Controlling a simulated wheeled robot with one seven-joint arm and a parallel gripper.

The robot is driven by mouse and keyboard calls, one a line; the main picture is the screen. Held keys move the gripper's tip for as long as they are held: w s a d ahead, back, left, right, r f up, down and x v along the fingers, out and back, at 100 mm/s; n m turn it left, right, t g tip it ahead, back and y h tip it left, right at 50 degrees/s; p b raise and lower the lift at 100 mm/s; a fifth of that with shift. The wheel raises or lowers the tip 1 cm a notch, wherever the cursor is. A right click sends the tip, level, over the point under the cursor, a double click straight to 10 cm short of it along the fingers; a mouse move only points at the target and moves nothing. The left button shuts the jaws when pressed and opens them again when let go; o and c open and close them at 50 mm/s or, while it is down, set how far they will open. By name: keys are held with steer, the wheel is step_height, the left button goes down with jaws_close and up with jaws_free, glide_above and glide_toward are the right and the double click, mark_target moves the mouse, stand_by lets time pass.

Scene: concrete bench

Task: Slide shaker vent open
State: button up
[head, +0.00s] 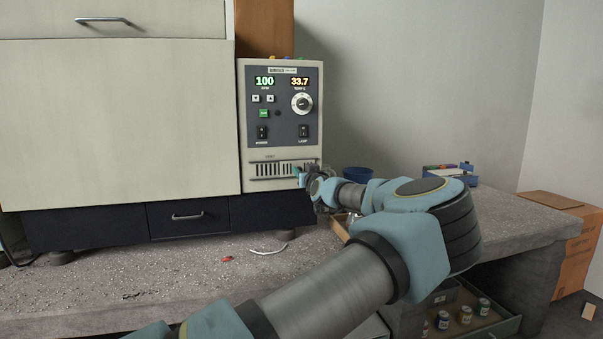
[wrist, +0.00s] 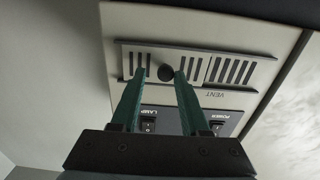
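The shaker's control panel (head: 281,146) is a pale upright face with lit displays. Its vent (head: 272,169), a slotted horizontal strip, is near the bottom and also shows upside down in the wrist view (wrist: 219,70). A round dark knob (wrist: 166,73) sticks out from the vent's slider. My gripper (wrist: 160,76) is open, with one teal finger on each side of the knob. The right finger is close to the knob; I cannot tell if it touches. A gap shows at the left finger. In the head view my gripper (head: 299,172) is at the vent's right end, partly hiding it.
Above the vent are rocker switches (head: 262,132) and a dial (head: 301,102). The speckled bench (head: 130,285) holds a white cable piece (head: 267,251) and a small red item (head: 228,259). A blue bowl (head: 357,174) and blue box (head: 452,174) stand behind my arm.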

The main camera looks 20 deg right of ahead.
steer(key=shift+o, duration=0.6)
steer(key=shift+a, duration=0.1)
steer(key=s+a+b, duration=0.1)
steer(key=s+b, duration=0.1)
steer(key=s, duration=0.8)
steer(key=shift+s+a, duration=0.15)
steer(key=shift+s, duration=0.2)
